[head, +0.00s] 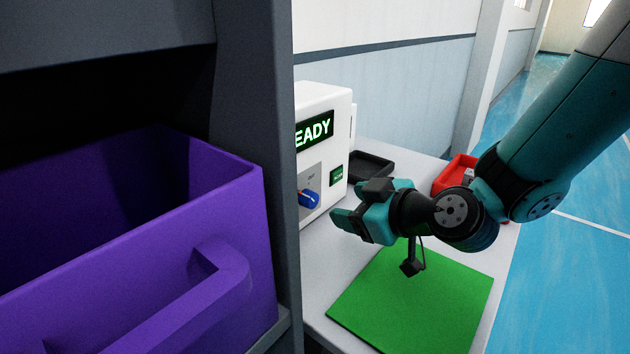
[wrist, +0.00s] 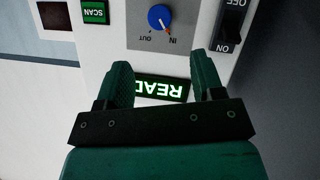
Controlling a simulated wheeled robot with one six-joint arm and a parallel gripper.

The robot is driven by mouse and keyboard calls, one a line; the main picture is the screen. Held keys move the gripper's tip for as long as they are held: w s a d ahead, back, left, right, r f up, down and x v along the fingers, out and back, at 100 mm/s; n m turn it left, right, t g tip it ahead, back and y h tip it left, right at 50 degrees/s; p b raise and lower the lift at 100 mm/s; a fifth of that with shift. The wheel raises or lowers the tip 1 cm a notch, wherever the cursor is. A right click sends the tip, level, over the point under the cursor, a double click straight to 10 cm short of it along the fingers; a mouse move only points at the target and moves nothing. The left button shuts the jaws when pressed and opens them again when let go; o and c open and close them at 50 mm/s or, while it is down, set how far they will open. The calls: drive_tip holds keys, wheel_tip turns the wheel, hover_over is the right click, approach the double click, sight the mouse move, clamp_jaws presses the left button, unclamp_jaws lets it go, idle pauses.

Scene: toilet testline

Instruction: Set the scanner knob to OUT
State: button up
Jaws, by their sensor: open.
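The white scanner (head: 338,105) stands on the table, with a lit green display reading "EADY" in the head view. Its blue knob (head: 308,198) is on a grey panel on the front. In the wrist view, which is upside down, the knob (wrist: 159,16) has an orange pointer mark toward the IN label; the OUT label (wrist: 146,38) is beside it. My gripper (head: 354,203) is in front of the scanner, to the right of the knob in the head view. Its two fingers (wrist: 161,65) are apart with nothing between them, not touching the knob.
A green SCAN button (wrist: 94,12) and a black ON/OFF switch (wrist: 229,35) flank the knob. A green mat (head: 420,305) lies on the table. A black tray (head: 372,165) and a red bin (head: 452,174) stand behind. A purple crate (head: 220,225) on a dark shelf fills the left.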

sight(314, 201)
drive_tip(key=p+x, duration=0.4)
drive_tip(key=x, duration=0.6)
drive_tip(key=shift+w+f+p, duration=0.1)
drive_tip(key=shift+p, duration=0.3)
drive_tip(key=c, duration=0.9)
